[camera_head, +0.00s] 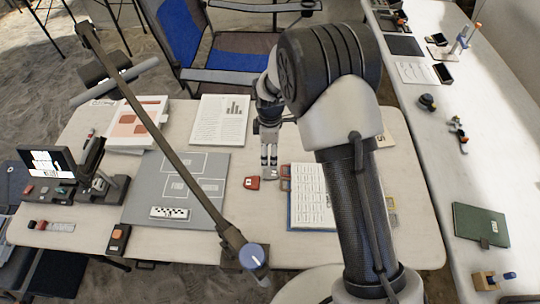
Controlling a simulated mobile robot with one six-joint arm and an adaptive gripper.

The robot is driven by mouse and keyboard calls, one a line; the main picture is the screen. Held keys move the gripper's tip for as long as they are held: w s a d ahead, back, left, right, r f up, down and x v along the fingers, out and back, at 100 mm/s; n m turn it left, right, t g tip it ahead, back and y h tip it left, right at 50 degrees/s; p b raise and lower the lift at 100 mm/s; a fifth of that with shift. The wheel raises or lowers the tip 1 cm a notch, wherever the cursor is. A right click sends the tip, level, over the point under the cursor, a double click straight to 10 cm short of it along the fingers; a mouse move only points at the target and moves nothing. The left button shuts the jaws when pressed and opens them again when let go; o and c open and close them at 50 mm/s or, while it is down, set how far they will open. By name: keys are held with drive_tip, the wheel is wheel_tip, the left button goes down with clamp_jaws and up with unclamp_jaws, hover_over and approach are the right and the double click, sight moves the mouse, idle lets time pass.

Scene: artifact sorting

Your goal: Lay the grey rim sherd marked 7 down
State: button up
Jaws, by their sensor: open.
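My gripper (269,162) points down over the middle of the table, left of my forearm. Its fingers are open. A small grey piece (271,174), likely the grey rim sherd, shows right at the fingertips, close to the table top. Its mark is too small to read. I cannot tell whether the fingers still touch it. A small red piece with a pale label (251,183) lies just left of it.
A grey mat with outlined boxes (200,162) and a checkered scale bar (169,213) lies left. A blue-edged chart (308,198) lies right, partly behind my forearm. A lamp arm (165,140) crosses above the mat. Papers (220,120) lie at the back.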

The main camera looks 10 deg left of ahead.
drive_tip(key=s+d+r+m+t, duration=0.1)
drive_tip(key=s+d+r+m, duration=0.25)
drive_tip(key=r, duration=0.45)
drive_tip(key=s+d+r+m, duration=0.2)
drive_tip(key=d+r, duration=0.2)
drive_tip(key=r, duration=0.4)
drive_tip(key=s+d+r+m+t, duration=0.1)
drive_tip(key=s+d+r+m, duration=0.25)
drive_tip(key=r, duration=0.45)
drive_tip(key=s+d+r+m+t, duration=0.1)
drive_tip(key=s+d+r+m, duration=0.2)
drive_tip(key=s, duration=0.6)
drive_tip(key=s+d+r+m+t, duration=0.1)
drive_tip(key=s+d+r+m, duration=0.2)
drive_tip(key=s+d+m, duration=0.2)
drive_tip(key=s+m, duration=0.1)
drive_tip(key=s, duration=0.2)
drive_tip(key=shift+s+d+t, duration=0.15)
drive_tip(key=shift+s+t, duration=0.15)
drive_tip(key=shift+s, duration=0.1)
drive_tip(key=shift+o, duration=0.4)
drive_tip(key=shift+s+d+m, duration=0.1)
drive_tip(key=shift+s+m, duration=0.2)
drive_tip(key=shift+s, duration=0.05)
